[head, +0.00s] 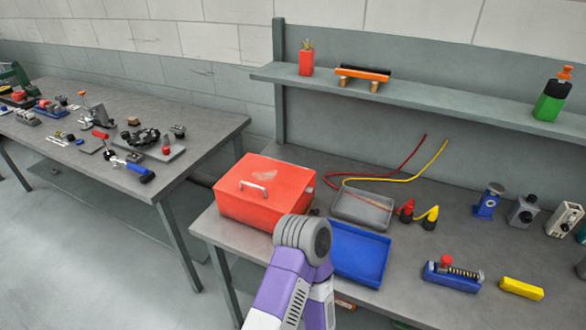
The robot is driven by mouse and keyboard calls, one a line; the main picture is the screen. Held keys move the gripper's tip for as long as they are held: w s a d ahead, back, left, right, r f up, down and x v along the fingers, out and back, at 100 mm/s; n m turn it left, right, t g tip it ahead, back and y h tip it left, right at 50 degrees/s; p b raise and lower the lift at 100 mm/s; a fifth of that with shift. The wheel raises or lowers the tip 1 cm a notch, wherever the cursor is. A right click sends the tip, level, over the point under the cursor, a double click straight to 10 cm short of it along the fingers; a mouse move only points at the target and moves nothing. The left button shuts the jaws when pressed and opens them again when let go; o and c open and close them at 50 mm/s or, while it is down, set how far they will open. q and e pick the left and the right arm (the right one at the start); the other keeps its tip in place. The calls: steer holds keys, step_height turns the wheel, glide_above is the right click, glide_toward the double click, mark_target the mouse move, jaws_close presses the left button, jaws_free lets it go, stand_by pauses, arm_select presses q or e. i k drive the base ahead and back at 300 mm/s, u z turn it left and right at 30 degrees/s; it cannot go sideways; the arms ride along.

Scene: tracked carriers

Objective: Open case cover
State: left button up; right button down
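The red case (262,193) stands at the left end of the right-hand workbench. Its cover (285,174) lies flat on it and looks shut, with a pale metal handle (254,187) on top. One of my arms, purple and white with a grey round joint, rises from the bottom middle and hides a little of the case's lower right corner. No gripper fingers show, and I cannot see either gripper or whether anything touches the case.
A grey tray (348,211) and a blue tray (374,269) lie right of the case. Red and yellow cables (383,179) run behind them. A blue spring device (451,278) and yellow block (522,288) sit farther right. A shelf (430,92) overhangs the back. Another cluttered table (190,120) stands left.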

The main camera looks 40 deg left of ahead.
mark_target(277, 186)
steer(key=z, duration=0.1)
steer(key=k, duration=0.4)
steer(key=u, duration=0.35)
steer(key=i, duration=0.3)
steer(key=u, duration=1.2)
steer(key=k, duration=0.95)
steer(key=u, duration=1.35)
steer(key=i, duration=0.9)
steer(key=z, duration=0.7)
steer(key=i, duration=0.7)
steer(key=z, duration=0.85)
